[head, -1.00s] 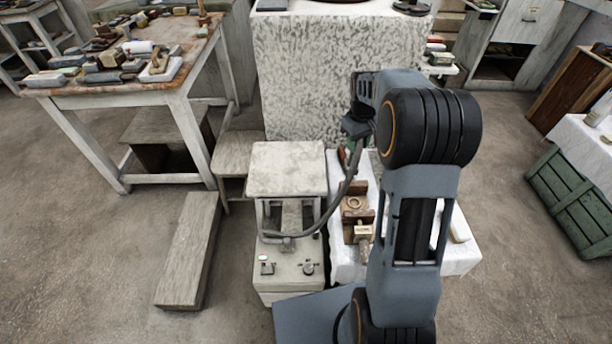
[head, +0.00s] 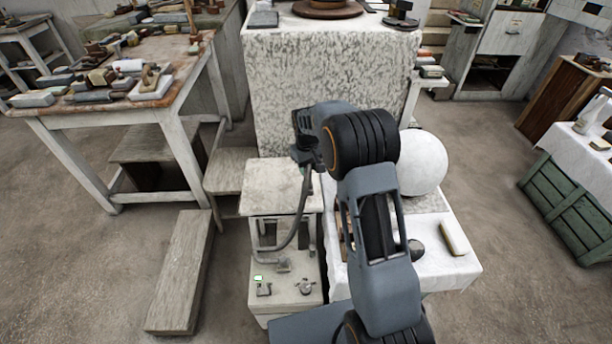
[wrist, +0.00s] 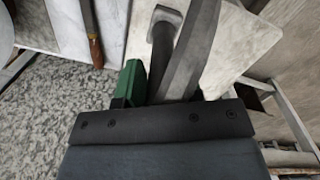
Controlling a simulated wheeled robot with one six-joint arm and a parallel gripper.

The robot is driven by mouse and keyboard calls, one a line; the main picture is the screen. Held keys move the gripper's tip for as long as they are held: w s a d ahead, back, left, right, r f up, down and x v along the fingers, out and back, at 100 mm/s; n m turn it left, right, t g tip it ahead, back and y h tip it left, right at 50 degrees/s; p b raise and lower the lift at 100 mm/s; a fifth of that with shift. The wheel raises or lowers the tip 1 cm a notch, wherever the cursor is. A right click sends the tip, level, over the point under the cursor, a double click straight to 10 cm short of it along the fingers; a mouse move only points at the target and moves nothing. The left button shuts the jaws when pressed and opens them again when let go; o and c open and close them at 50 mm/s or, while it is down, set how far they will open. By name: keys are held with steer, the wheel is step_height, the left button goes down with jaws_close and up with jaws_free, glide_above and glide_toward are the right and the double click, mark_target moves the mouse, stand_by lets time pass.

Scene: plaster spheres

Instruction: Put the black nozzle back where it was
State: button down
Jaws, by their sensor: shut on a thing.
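In the head view my gripper (head: 303,150) is small and partly hidden by my own wrist, above the right edge of a pale stand (head: 270,186). A dark hose (head: 304,205) hangs from it and curves down to the lower part of the stand. In the wrist view a dark rod-like piece (wrist: 160,50), which I take to be the black nozzle, lies beside a grey finger, with a green piece (wrist: 130,84) to its left. My gripper is shut on the nozzle. The nozzle's tip and its resting place cannot be made out clearly.
A speckled block (head: 330,85) stands behind the stand. A white sphere (head: 424,163) is on the cloth-covered table (head: 440,275) right of my arm. A tool-covered bench (head: 150,100) is at the left. A low plank bench (head: 180,270) stands on open floor.

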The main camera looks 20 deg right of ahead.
mark_target(307, 183)
steer(key=shift+w+a+f, duration=0.1)
steer(key=shift+a+f, duration=0.15)
steer(key=shift+f, duration=0.1)
steer(key=shift+a+f, duration=0.1)
steer(key=shift+f, duration=1.65)
steer(key=c, duration=0.8)
jaws_free()
